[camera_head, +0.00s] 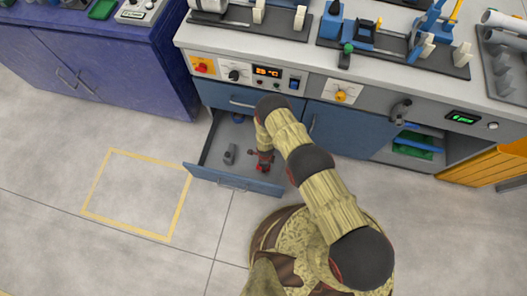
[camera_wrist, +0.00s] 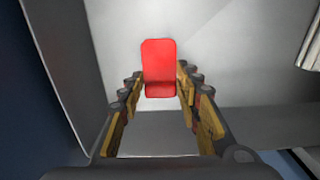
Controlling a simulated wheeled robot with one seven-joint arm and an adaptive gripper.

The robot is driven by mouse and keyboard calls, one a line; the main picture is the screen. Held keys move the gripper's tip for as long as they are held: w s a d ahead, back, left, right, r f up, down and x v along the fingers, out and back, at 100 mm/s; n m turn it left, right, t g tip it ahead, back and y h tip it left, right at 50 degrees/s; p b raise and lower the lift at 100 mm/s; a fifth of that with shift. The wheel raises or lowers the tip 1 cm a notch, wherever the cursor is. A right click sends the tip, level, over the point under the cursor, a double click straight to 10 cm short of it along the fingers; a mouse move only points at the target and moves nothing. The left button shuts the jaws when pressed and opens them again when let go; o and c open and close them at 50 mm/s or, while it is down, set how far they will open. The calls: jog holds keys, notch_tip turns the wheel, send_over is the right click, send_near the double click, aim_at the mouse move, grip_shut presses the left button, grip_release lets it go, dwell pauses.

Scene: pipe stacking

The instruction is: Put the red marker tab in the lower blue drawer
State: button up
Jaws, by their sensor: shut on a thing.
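The red marker tab (camera_wrist: 159,62) is a bright red block between the fingertips of my gripper (camera_wrist: 159,84) in the wrist view. The fingers are shut on it. In the head view my gripper (camera_head: 263,161) is over the right part of the lower blue drawer (camera_head: 232,180), which is pulled open. The wrist view looks down at the pale drawer floor (camera_wrist: 225,50) behind the tab. I cannot tell whether the tab touches that floor. In the head view the tab cannot be told apart from the red parts of my gripper.
A small grey object (camera_head: 229,154) stands in the left part of the drawer. A closed upper drawer (camera_head: 228,97) is above. The worktop (camera_head: 300,55) carries fixtures and controls. A purple cabinet (camera_head: 110,70) stands at left. A yellow floor outline (camera_head: 113,150) encloses clear floor.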

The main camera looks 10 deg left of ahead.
jog(key=shift+w+f+b, duration=0.1)
jog(key=shift+f+b, duration=0.7)
jog(key=shift+f, duration=1.3)
jog(key=shift+f, duration=0.1)
jog(key=o, duration=1)
jog(key=shift+c, duration=0.2)
notch_tip(320, 180, up, 12)
jog(key=p, duration=0.5)
